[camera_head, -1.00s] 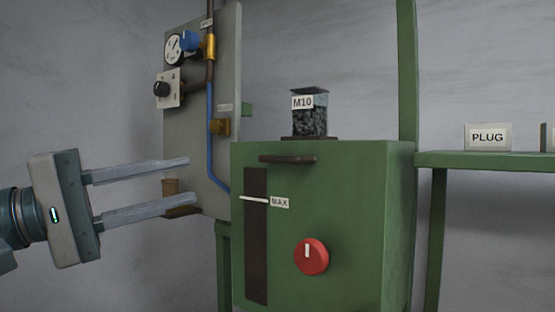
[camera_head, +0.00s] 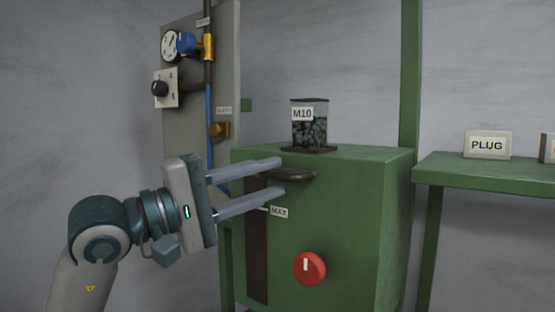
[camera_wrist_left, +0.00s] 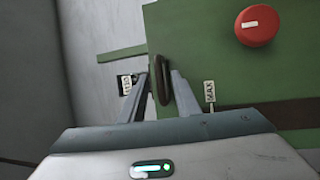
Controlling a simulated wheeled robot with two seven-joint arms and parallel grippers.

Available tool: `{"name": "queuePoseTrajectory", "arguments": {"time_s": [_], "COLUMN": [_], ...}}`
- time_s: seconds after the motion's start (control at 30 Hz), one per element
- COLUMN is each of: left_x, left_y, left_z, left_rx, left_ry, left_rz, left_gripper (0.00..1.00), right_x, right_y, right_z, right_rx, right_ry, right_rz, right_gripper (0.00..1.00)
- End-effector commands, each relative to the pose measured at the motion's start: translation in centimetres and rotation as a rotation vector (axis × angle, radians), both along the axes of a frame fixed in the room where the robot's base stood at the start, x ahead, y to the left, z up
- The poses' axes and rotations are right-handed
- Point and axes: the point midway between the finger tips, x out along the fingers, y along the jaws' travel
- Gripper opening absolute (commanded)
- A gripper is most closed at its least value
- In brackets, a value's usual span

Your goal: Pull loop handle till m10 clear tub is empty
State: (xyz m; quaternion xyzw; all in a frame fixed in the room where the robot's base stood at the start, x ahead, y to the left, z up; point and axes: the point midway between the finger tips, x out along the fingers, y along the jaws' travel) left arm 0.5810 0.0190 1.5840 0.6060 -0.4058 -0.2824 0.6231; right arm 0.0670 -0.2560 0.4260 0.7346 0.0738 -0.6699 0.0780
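The M10 clear tub (camera_head: 310,134) stands upright on top of a green cabinet (camera_head: 350,200) and holds many dark pieces; its label also shows in the left wrist view (camera_wrist_left: 126,86). The dark loop handle (camera_head: 297,176) sticks out from the cabinet front below the tub. My left gripper (camera_head: 280,177) is open, with one finger above the handle and one below it. The left wrist view shows the handle (camera_wrist_left: 162,75) between the two fingers, with a gap on at least one side. I cannot tell whether either finger touches it. My right gripper is not in view.
A red knob (camera_head: 309,268) and a MAX label (camera_head: 279,212) are on the cabinet front, beside a dark vertical strip (camera_head: 257,255). A grey panel with a gauge (camera_head: 172,46) and pipes stands behind left. A green shelf (camera_head: 485,168) with a PLUG sign is at right.

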Motion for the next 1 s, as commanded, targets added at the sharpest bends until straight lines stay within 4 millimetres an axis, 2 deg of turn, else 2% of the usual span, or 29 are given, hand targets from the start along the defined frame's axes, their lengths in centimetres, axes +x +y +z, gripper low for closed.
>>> {"name": "queuePoseTrajectory", "arguments": {"time_s": [0.03, 0.23, 0.6, 0.67, 0.73, 1.0], "left_x": [0.4, 1.2, 1.4, 1.4, 1.4, 1.2], "left_y": [-0.6, -1.9, -2.2, -2.2, -2.2, -2.1], "left_z": [0.5, 0.5, 0.4, 0.4, 0.4, 0.3], "left_rx": [-0.001, -0.001, -0.001, 0.000, 0.000, 0.001], "left_ry": [0.002, 0.002, -0.001, 0.000, 0.000, -0.001], "left_rz": [-0.001, -0.001, 0.000, 0.000, 0.000, 0.000], "left_gripper": [0.30, 0.30, 0.30, 0.18, 0.01, 0.00], "right_x": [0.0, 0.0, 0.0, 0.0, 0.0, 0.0], "right_y": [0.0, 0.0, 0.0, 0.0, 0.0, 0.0], "right_z": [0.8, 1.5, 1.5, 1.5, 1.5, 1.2], "right_rx": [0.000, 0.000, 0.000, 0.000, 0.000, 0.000], "right_ry": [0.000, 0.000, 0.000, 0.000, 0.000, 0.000], "right_rz": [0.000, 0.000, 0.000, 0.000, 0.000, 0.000], "right_gripper": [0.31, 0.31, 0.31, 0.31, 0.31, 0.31]}}
